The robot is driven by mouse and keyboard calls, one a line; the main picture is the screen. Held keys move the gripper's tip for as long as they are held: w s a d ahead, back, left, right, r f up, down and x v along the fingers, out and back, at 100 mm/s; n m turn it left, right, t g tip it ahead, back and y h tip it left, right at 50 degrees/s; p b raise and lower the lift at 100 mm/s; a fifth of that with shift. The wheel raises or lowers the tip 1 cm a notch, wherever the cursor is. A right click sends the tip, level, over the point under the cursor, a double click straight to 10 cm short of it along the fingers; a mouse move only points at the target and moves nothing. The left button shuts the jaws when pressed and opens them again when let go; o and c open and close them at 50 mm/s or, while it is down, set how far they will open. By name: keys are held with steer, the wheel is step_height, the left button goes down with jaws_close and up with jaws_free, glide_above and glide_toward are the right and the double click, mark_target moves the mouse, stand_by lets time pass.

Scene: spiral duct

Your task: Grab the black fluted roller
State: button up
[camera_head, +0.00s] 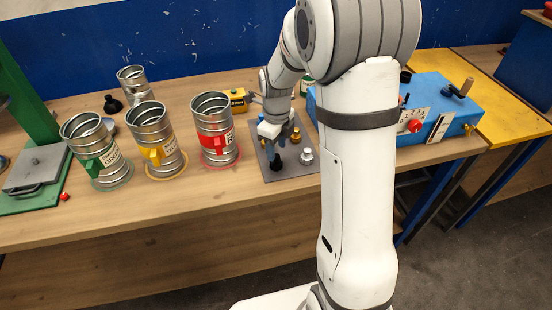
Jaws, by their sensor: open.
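A small black piece (276,166), which looks like the black fluted roller, stands on a dark grey plate (306,173) on the wooden bench. Its fluting is too small to make out. My arm hides part of the plate's surroundings.
Metal duct cans with green (92,150), yellow (154,138) and red (214,130) labels stand left of the plate. A plain can (133,84) and a black object (113,104) are behind them. A blue control box (440,98) stands right. The bench front is clear.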

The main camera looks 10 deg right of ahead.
mark_target(276, 156)
step_height(276, 156, down, 4)
steer(key=shift+s+a+f+p, duration=0.1)
steer(key=shift+s+f+p, duration=0.05)
steer(key=shift+p, duration=0.25)
steer(key=shift+c, duration=0.2)
jaws_close()
